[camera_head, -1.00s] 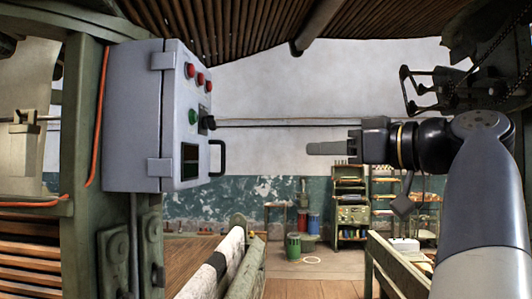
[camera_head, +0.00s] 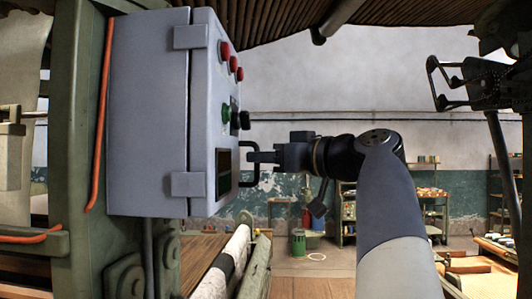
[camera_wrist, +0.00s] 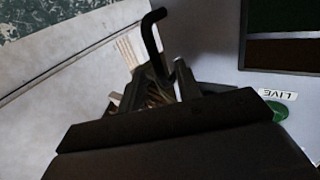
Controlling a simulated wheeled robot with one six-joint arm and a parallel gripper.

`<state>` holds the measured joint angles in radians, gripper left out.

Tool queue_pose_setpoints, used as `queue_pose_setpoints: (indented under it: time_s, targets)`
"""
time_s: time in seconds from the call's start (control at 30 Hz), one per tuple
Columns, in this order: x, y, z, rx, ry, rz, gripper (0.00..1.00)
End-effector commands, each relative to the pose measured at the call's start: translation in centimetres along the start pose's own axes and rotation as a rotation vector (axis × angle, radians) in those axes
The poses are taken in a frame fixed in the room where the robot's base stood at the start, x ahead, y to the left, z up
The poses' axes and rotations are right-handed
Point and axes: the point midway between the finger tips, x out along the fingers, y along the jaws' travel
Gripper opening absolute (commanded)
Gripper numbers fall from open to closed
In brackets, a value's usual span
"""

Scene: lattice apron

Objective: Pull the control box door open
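The control box (camera_head: 148,115) is a grey metal cabinet on a green post, left of centre in the head view. Its door (camera_head: 226,110) faces right, looks closed, and carries buttons and a dark display. The black door handle (camera_head: 246,184) is a bent bar low on the door; it also shows in the wrist view (camera_wrist: 152,38). My gripper (camera_head: 258,154) is at the handle, level with its upper part. In the wrist view its fingers (camera_wrist: 160,82) are apart, with the handle bar between them. Firm contact cannot be seen.
Red buttons (camera_head: 232,62) and a black knob (camera_head: 243,120) stick out of the door above the handle. A white and black roller (camera_head: 225,265) lies below the door. Open air is to the right of the door, where my arm reaches in.

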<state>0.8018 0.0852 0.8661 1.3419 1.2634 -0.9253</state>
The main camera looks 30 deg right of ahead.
Motion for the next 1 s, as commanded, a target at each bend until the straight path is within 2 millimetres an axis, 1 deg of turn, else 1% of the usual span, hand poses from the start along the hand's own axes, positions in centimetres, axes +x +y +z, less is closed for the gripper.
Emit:
queue_pose_setpoints:
  time_s: [0.1, 0.37, 0.73, 0.77, 1.0]
  targets:
    - [0.35, 0.01, -0.02, 0.0, 0.001, 0.001, 0.33]
    - [0.38, 0.01, 0.02, 0.0, 0.0, 0.001, 0.32]
    - [0.36, 0.0, 0.0, 0.0, 0.0, 0.001, 0.01]
    - [0.36, -0.01, 0.0, 0.0, 0.0, 0.001, 0.0]
    - [0.36, -0.01, -0.01, -0.001, 0.0, 0.001, 0.0]
